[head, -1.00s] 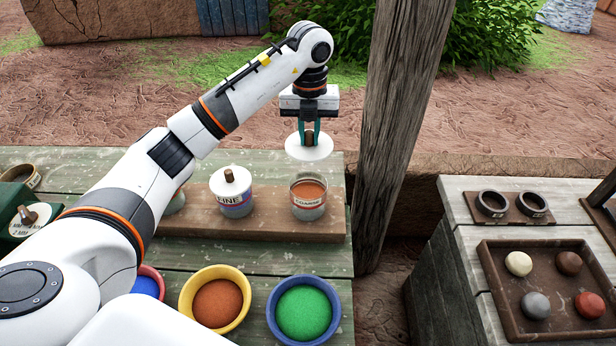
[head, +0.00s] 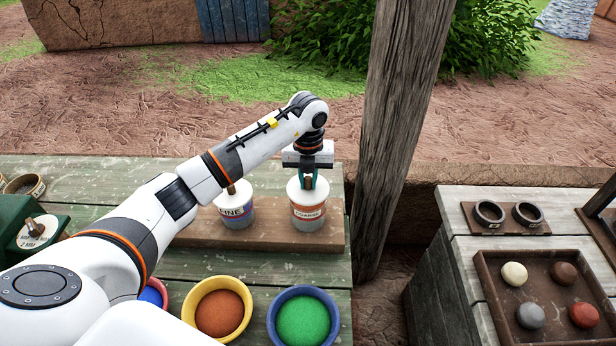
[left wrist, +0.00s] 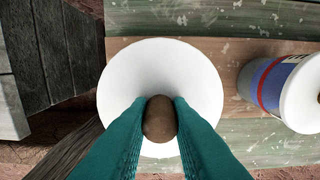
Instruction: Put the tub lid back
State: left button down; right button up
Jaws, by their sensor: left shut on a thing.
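The white lid (head: 308,190) with its brown knob is at the mouth of the COARSE tub (head: 308,213), covering the tub's opening in the head view. I cannot tell whether it is fully seated. My left gripper (head: 308,182) is shut on the lid's knob from above. In the left wrist view the lid (left wrist: 185,70) fills the middle, with the brown knob (left wrist: 159,119) between the green fingers; the lid hides the tub beneath. The FINE tub (head: 236,212) stands to the left with its own white lid on. My right gripper is not in view.
Both tubs stand on a wooden board (head: 270,236) on the green table. Bowls of orange powder (head: 219,312) and green powder (head: 303,320) are in front. A wooden post (head: 395,130) rises just right of the table, with a side table (head: 460,270) beyond it.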

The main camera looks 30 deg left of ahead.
aim_at(308, 178)
pick_arm(q)
jog(key=shift+f+b, duration=0.45)
jog(key=shift+f, duration=0.15)
jog(key=c, duration=1.3)
grip_release()
jog(key=shift+r, duration=0.1)
jog(key=shift+r+p, duration=0.3)
jog(key=shift+p, duration=0.05)
jog(key=shift+r+p, duration=0.45)
jog(key=shift+r, duration=0.1)
notch_tip(308, 178, up, 3)
jog(key=shift+b, duration=1.1)
jog(key=shift+r+b, duration=0.6)
jog(key=shift+r, duration=3.6)
